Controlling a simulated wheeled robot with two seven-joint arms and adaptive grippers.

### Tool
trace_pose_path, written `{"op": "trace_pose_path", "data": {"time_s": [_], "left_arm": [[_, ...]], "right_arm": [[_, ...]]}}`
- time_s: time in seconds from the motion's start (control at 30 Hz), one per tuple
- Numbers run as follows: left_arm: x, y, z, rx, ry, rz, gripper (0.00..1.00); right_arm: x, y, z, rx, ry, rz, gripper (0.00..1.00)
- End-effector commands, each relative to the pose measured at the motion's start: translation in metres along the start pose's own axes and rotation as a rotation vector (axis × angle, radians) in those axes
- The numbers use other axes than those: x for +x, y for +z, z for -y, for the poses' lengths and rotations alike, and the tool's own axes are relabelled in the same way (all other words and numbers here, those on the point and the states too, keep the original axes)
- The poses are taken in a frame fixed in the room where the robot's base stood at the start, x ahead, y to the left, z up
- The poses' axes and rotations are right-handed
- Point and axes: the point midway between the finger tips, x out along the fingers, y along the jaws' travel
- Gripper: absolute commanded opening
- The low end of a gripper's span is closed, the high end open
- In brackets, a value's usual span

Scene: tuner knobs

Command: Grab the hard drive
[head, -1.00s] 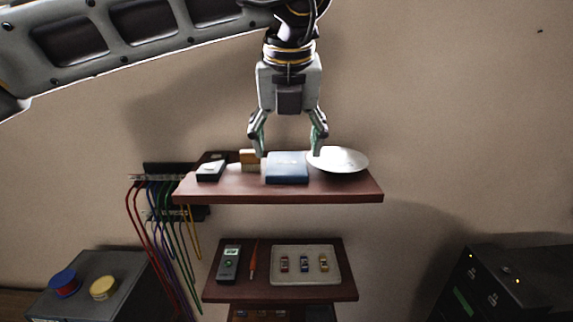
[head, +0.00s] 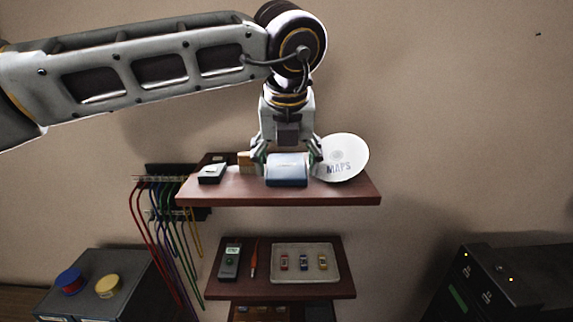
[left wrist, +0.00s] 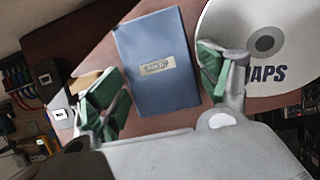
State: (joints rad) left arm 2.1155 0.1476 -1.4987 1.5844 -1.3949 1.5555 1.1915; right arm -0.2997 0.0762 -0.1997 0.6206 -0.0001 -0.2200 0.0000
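A blue flat box (head: 287,172), which I take to be the hard drive, sits on the upper brown shelf (head: 345,193). In the left wrist view the blue box (left wrist: 160,98) has a pale label too blurred to read. My left gripper (head: 288,165) points down over it, open. In the left wrist view, the green-padded fingers of the left gripper (left wrist: 158,85) are on either side of the box with gaps visible. A white disc marked MAPS (head: 343,158) is tilted up beside the right-hand finger, seemingly touching it. My right gripper is not in view.
A small black-and-white device (head: 212,173) and a yellowish block (head: 244,160) stand left of the box. A lower shelf holds a meter (head: 230,261) and a tray (head: 333,264). Coloured cables (head: 160,225) hang at the left. A dark cabinet (head: 515,285) stands at the right.

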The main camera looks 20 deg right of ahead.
Motion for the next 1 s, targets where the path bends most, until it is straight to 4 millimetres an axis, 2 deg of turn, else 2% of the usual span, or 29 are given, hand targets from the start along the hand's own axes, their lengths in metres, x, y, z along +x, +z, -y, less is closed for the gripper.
{"op": "trace_pose_path", "data": {"time_s": [0.47, 0.73, 1.0], "left_arm": [[0.0037, -0.0013, -0.0004, 0.000, 0.002, -0.004, 0.75], [0.0035, -0.0012, -0.0004, 0.000, 0.002, -0.004, 0.41], [0.0026, -0.0006, -0.0004, -0.001, 0.002, -0.003, 0.41]], "right_arm": [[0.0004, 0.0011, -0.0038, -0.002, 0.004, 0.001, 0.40], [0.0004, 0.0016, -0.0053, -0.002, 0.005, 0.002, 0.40], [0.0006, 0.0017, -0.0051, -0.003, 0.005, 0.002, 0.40]]}}
